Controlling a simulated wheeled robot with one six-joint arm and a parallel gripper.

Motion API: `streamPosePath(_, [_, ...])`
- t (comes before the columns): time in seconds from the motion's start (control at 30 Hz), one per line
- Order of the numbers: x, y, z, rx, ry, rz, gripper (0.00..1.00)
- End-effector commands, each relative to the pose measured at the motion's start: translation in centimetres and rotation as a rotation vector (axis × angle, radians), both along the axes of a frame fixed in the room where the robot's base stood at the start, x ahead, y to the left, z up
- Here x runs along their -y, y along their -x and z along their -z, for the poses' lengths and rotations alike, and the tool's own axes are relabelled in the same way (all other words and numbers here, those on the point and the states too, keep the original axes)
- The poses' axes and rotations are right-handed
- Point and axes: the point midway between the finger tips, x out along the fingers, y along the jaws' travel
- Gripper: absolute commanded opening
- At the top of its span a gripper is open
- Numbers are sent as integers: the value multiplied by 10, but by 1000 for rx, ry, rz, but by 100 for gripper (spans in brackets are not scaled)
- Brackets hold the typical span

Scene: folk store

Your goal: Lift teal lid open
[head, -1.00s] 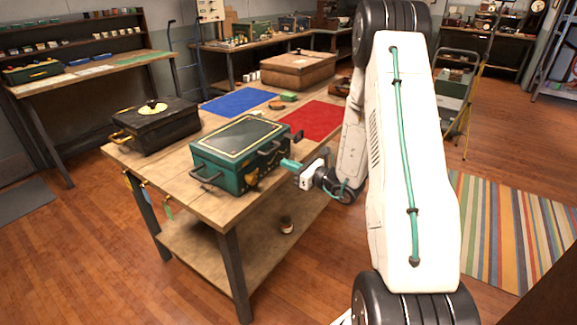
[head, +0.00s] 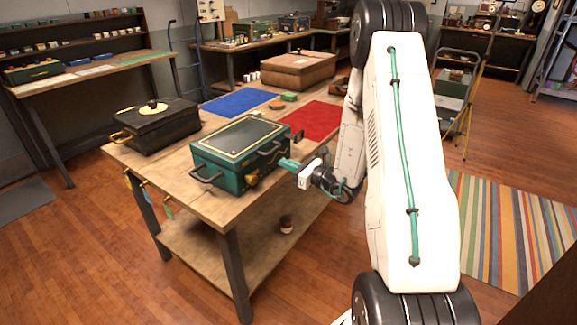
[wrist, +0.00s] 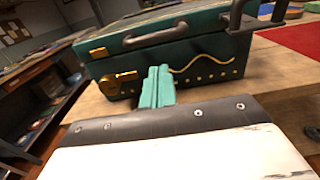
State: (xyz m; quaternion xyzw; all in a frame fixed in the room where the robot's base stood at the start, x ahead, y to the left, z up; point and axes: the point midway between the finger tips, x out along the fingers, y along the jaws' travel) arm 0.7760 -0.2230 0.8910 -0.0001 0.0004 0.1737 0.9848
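The teal box (head: 230,175) stands on the wooden workbench, its teal lid (head: 241,137) lying closed on top. The lid has a dark panel with a pale border. In the wrist view the lid's front edge (wrist: 200,22) carries a dark handle (wrist: 155,37), with a brass latch piece (wrist: 98,53) on the left and a brass plate (wrist: 120,83) on the body below. My gripper (head: 287,164) is in front of the box's front face, below the lid handle. Its teal fingers (wrist: 158,82) are together with nothing visible between them. Contact with the box cannot be told.
A black case (head: 155,128) stands left of the teal box. A blue mat (head: 240,102), a red mat (head: 308,121) and a brown chest (head: 298,70) lie behind it on the workbench (head: 215,208). Bare wood lies in front of the box.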

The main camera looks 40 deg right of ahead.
Motion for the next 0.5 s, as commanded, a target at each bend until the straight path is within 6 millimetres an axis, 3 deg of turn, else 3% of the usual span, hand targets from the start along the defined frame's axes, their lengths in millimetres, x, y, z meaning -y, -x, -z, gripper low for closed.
streamPosePath(0.5, [-5,-15,0,1,0,-1,0])
